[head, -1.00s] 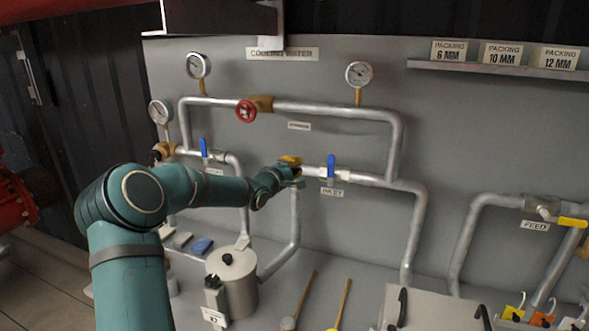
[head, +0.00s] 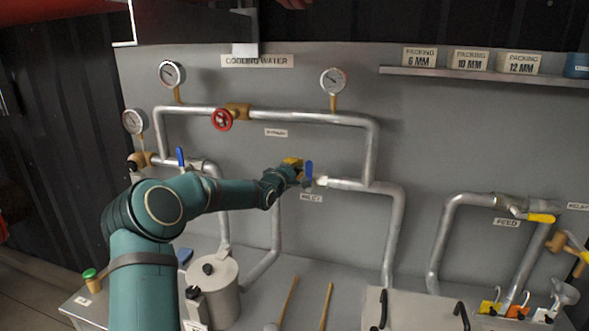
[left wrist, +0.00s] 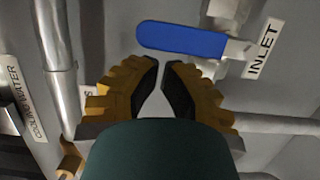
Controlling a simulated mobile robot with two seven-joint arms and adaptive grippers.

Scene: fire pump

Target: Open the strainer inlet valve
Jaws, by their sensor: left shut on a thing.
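The strainer inlet valve has a blue lever (head: 308,173), which stands upright across the level pipe above the INLET label (head: 311,198). In the left wrist view the blue lever (left wrist: 182,39) lies across the upper middle, beside the INLET label (left wrist: 263,48). My left gripper (head: 298,168) is at the lever's left side. Its yellow, black-padded fingers (left wrist: 163,66) are closed nearly together at the lever's edge, shut on the lever. How much of the lever is between the tips is hard to see. My right gripper is not in view.
A bypass pipe with a red handwheel (head: 222,120) runs above. Another blue lever (head: 180,157) is to the left. A steel strainer pot (head: 215,290) stands below my left arm. A lidded box (head: 420,312) is at the lower right.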

